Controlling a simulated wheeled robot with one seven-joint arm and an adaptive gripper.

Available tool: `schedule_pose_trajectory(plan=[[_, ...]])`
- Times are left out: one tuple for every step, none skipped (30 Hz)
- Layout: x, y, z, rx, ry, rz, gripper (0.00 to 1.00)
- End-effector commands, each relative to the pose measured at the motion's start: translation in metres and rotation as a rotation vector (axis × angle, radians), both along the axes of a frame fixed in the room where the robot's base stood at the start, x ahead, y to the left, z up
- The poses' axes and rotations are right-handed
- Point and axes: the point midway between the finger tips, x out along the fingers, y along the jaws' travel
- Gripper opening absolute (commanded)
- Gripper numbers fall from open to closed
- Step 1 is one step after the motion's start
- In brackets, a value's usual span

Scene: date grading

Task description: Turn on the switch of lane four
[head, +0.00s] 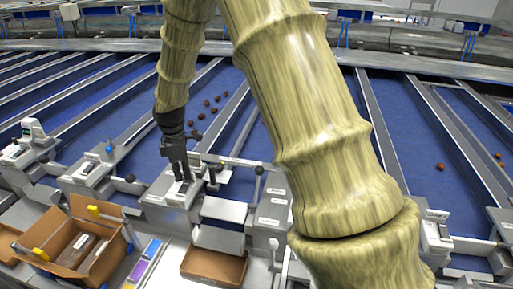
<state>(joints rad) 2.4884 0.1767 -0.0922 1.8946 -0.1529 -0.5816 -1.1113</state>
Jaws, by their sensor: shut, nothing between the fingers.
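My gripper (181,176) is shut and empty, pointing down at a grey lane-end unit (160,199) left of the picture's middle. Its fingertips are at or just above a pale switch box (185,188) on that unit; I cannot tell whether they touch. The fingers hide part of the box, so its switch position does not show. Similar units stand at the ends of other lanes, one to the left (83,174), one at the far left (22,150) and one at the right (435,232). The lane labels are too small to read.
My arm covers the middle and hides a lane there. Blue lanes (222,80) with dark dates (207,103) run behind the units. An open cardboard box (38,232) with things in it and a brown tray (214,266) are in front. Black-knobbed rods (259,171) stick up beside the gripper.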

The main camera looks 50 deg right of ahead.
Motion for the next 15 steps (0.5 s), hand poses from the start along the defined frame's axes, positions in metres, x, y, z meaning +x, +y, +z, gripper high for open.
schedule_pose_trajectory(plan=[[0.0002, -0.0005, -0.0003, 0.000, 0.000, -0.001, 0.00], [-0.0002, -0.0010, -0.0002, 0.000, 0.000, -0.002, 0.00], [-0.0011, -0.0016, 0.0001, 0.000, 0.000, -0.003, 0.00], [-0.0019, -0.0017, 0.0005, 0.001, 0.000, -0.003, 0.00], [-0.0027, -0.0018, 0.0009, 0.001, 0.000, -0.003, 0.00], [-0.0034, -0.0018, 0.0013, 0.001, 0.000, -0.003, 0.00], [-0.0036, -0.0019, 0.0013, 0.001, 0.000, -0.003, 0.00], [-0.0033, -0.0018, 0.0011, 0.001, 0.000, -0.003, 0.00], [-0.0027, -0.0018, 0.0007, 0.001, 0.000, -0.003, 0.00], [-0.0022, -0.0017, 0.0005, 0.000, 0.001, -0.003, 0.00], [-0.0017, -0.0017, 0.0002, 0.000, 0.001, -0.003, 0.00], [-0.0012, -0.0016, -0.0002, 0.000, 0.001, -0.003, 0.00], [-0.0010, -0.0016, -0.0005, 0.000, 0.001, -0.003, 0.00], [-0.0009, -0.0016, -0.0007, 0.000, 0.001, -0.003, 0.00], [-0.0010, -0.0015, -0.0011, 0.001, 0.002, -0.003, 0.00]])
